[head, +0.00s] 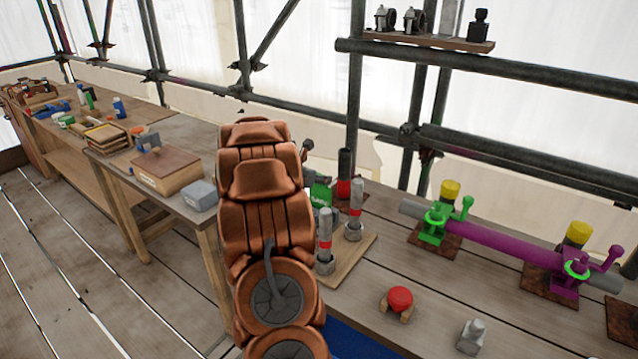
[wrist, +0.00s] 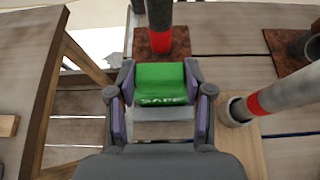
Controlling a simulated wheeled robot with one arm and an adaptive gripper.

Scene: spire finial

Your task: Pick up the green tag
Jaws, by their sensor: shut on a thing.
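The green tag (wrist: 161,84) with pale lettering sits between the two fingers of my gripper (wrist: 160,100) in the wrist view. The fingers press on its left and right sides, so my gripper is shut on it. In the head view the tag (head: 321,194) shows partly, just right of my copper-coloured arm, which hides the rest of it and most of my gripper. Whether the tag touches anything below it is hard to tell.
A grey post with a red band (wrist: 159,28) stands just beyond the tag. Another banded post (wrist: 272,97) stands close on the right. A purple pipe (head: 500,248) in clamps and a red knob (head: 400,299) are to the right on the workbench. A grey box (head: 199,195) is left.

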